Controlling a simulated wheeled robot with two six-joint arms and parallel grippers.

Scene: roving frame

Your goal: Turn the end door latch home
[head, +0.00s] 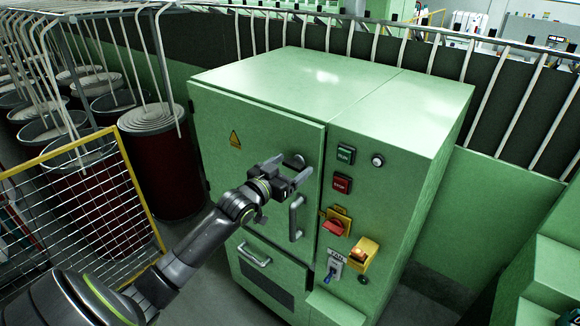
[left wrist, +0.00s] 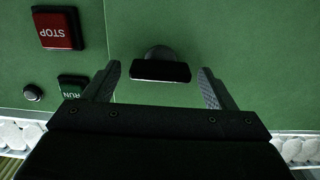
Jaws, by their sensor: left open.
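The end door (head: 255,140) is the green front panel of the cabinet, with a yellow warning triangle on it. It looks closed or nearly so. The latch (head: 293,160) is near the door's upper right edge, partly hidden by my left gripper (head: 294,170). In the left wrist view the latch (left wrist: 160,71) is a dark short bar on a round boss, lying level across the picture. The left gripper's fingers (left wrist: 160,82) are open, one on either side of the bar, with clear gaps. My right gripper is not in view.
A vertical pull handle (head: 296,218) is below the latch. Right of the door are a green RUN button (head: 346,154), a red STOP button (head: 342,183) and a red rotary switch (head: 334,228). A yellow-framed mesh fence (head: 140,190) stands at left.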

